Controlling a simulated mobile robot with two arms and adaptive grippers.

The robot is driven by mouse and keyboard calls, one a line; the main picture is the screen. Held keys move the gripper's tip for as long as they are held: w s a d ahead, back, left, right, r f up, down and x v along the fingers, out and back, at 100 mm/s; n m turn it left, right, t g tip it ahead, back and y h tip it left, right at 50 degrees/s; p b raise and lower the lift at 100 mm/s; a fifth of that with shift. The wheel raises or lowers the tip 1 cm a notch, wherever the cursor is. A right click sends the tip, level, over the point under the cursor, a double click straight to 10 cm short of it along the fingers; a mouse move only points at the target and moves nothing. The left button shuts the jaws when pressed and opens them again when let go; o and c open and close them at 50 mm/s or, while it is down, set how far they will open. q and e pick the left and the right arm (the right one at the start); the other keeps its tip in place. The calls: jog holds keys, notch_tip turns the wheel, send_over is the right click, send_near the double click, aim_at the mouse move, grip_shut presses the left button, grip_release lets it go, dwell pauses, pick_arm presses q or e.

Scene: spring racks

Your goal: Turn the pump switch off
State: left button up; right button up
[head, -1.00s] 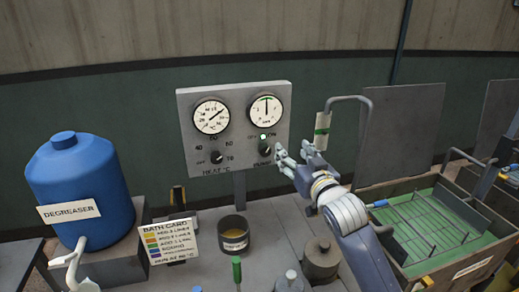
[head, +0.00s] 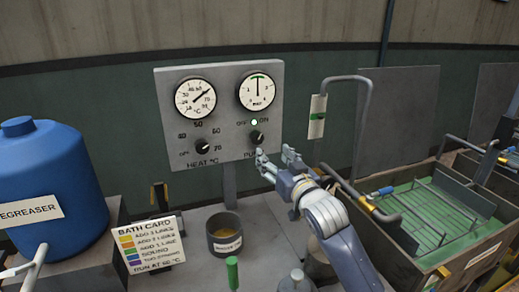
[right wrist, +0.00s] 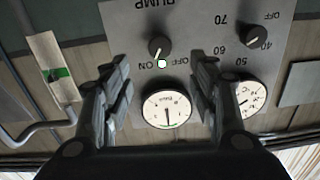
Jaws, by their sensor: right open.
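The pump switch (head: 257,138) is a small black knob at the lower right of the grey control panel (head: 169,120). Its pointer is turned toward the ON mark, and it also shows in the right wrist view (right wrist: 160,46). A small round lamp (head: 254,122) beside the ON and OFF marks glows pale. My right gripper (head: 275,154) is open and empty, just below and right of the knob in the head view. In the right wrist view its open fingers (right wrist: 163,80) are on either side of the knob's line, apart from it. My left gripper is not in view.
A bent pipe with a white tag (head: 317,117) stands close right of my right gripper. A cup (head: 225,234), bath card (head: 150,241), blue drum (head: 45,170) and green-floored tank (head: 440,220) are around.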

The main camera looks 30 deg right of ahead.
aim_at(258, 139)
jog(key=p+x, duration=0.2)
jog(key=x, duration=0.6)
jog(key=shift+w+r, duration=0.1)
jog(key=shift+w, duration=0.2)
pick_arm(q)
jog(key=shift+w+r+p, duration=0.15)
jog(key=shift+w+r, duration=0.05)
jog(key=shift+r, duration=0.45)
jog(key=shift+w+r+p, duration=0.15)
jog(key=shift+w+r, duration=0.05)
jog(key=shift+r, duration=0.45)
pick_arm(e)
jog(key=shift+x, duration=1)
jog(key=shift+c, duration=0.3)
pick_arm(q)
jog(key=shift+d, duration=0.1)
pick_arm(e)
jog(key=c, duration=1)
